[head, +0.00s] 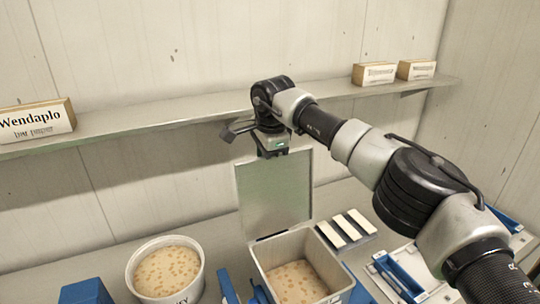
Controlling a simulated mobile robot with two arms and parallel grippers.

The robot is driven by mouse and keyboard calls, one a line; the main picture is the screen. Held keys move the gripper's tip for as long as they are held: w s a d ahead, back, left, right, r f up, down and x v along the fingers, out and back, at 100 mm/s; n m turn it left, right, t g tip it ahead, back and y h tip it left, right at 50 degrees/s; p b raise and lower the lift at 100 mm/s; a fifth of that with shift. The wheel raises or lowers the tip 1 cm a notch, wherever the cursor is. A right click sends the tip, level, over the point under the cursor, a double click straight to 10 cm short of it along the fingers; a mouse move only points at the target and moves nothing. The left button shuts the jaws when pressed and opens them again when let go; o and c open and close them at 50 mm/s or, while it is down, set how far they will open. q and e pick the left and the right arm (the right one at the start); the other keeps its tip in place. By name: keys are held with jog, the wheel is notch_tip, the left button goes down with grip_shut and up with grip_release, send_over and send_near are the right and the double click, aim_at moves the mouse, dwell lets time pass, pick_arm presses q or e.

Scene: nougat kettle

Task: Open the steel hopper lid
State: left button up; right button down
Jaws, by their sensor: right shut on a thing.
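The steel hopper (331,268) stands at the bottom centre, with its top open and a tan, nutty mass showing inside. Its flat grey lid (272,200) stands up nearly vertical at the back edge of the hopper. My right gripper (272,152) is at the top edge of the lid, shut on it; the fingertips are small and partly hidden by the wrist. My left gripper is not in view.
A white tub (134,282) of nutty mass stands left of the hopper. White bars (346,228) lie on a dark tray to its right, with blue and white trays (385,268) beyond. A wall shelf (170,118) with small boxes (38,122) runs behind my right arm.

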jog(key=shift+s+f, duration=0.1)
jog(key=shift+f, duration=0.3)
jog(key=c, duration=1.2)
grip_release()
jog(key=shift+o, duration=0.2)
jog(key=shift+r, duration=0.1)
jog(key=b+v, duration=0.3)
jog(key=v, duration=0.7)
jog(key=shift+r, duration=0.4)
